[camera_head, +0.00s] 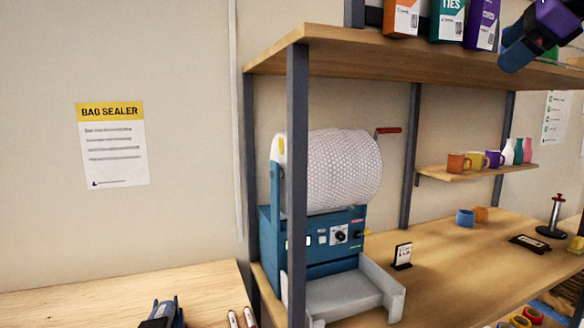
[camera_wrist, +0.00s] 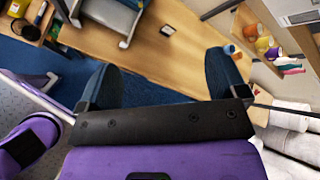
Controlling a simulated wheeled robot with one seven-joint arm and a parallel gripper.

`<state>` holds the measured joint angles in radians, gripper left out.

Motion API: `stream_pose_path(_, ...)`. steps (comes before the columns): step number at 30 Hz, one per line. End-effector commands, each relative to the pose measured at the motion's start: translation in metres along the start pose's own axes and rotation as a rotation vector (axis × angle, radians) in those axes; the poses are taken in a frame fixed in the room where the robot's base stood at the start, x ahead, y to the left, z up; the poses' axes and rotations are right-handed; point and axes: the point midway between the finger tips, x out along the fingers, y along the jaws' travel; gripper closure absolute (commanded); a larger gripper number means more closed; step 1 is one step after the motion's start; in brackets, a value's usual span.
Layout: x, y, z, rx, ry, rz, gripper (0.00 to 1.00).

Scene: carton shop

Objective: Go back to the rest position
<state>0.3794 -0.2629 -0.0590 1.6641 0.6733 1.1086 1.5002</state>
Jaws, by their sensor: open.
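My gripper (camera_wrist: 165,70) is open in the wrist view, its two dark blue fingers spread wide with nothing between them. Beyond the fingers the wooden bench top shows, some distance away. In the head view a purple and dark blue part of my arm (camera_head: 541,34) shows at the top right, in front of the upper shelf; the fingers cannot be made out clearly there.
A blue machine with a bubble-wrap roll (camera_head: 330,170) stands on the bench (camera_head: 450,245) behind a grey post. The upper shelf (camera_head: 400,55) holds several boxes. Mugs (camera_head: 475,160) and small bottles stand on a small wall shelf. A wooden table (camera_head: 190,285) is at lower left.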

Motion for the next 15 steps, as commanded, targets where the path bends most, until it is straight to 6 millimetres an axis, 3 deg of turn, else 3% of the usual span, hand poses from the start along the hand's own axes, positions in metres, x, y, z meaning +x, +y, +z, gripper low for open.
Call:
stream_pose_path(1, 0.005, 0.028, -0.002, -0.119, 0.023, 0.031, 0.09)
stream_pose_path(8, 0.026, 0.145, -0.032, -0.75, 0.116, 0.196, 0.09)
stream_pose_path(15, 0.037, 0.262, -0.083, -1.442, 0.127, 0.403, 0.09)
